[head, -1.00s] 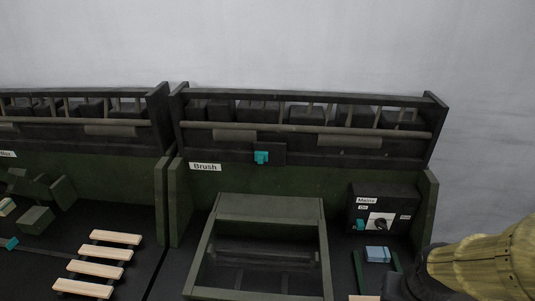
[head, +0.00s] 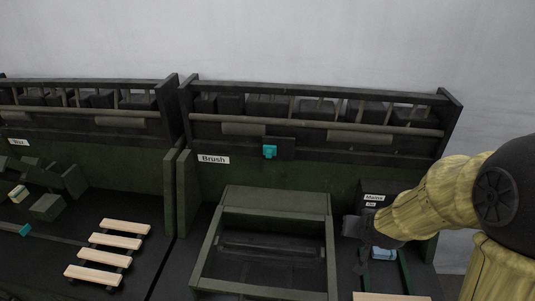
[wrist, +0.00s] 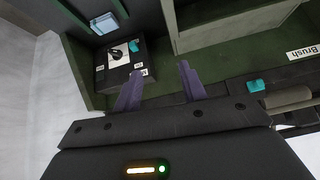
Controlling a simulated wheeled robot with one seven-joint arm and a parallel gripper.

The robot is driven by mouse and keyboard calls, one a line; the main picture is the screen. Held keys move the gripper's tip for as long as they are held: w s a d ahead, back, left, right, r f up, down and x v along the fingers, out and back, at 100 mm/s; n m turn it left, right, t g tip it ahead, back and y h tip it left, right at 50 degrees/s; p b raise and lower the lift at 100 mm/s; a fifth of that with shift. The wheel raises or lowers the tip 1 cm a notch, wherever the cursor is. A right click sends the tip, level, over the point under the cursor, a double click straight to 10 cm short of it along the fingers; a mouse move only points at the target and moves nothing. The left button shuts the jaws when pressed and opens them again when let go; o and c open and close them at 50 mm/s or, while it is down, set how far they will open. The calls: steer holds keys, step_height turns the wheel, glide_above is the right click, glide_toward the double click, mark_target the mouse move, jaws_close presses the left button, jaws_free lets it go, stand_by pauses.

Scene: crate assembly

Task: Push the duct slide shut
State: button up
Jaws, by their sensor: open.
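The duct slide is a dark plate with a teal tab (head: 269,152), set under the pipe on the back panel above the Brush label. The teal tab also shows at the right of the wrist view (wrist: 256,86). How far the slide stands open cannot be told. My gripper (head: 350,228) is at the right of the bench, in front of the Mains box, lower than the slide and to its right. In the wrist view its two purple fingers (wrist: 160,72) are apart with nothing between them.
A dark green open frame (head: 222,235) stands mid-bench, left of my gripper. The Mains box (head: 373,190) with a teal switch and knob (wrist: 117,53) is behind my gripper. A blue block (head: 384,253) lies near it. Wooden slats (head: 116,242) lie left.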

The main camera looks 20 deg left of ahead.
steer(key=w+a+t+y, duration=0.1)
steer(key=w+a+t, duration=0.2)
steer(key=w+a, duration=0.45)
steer(key=s+a+n+t+y+p, duration=0.1)
steer(key=a+t, duration=0.6)
steer(key=a, duration=1.4)
steer(key=shift+s+a+f+p, duration=0.35)
steer(key=shift+s+p, duration=0.35)
steer(key=shift+p, duration=0.3)
steer(key=p, duration=0.5)
glide_toward(269, 154)
steer(key=x, duration=0.9)
steer(key=shift+s, duration=0.1)
jaws_close()
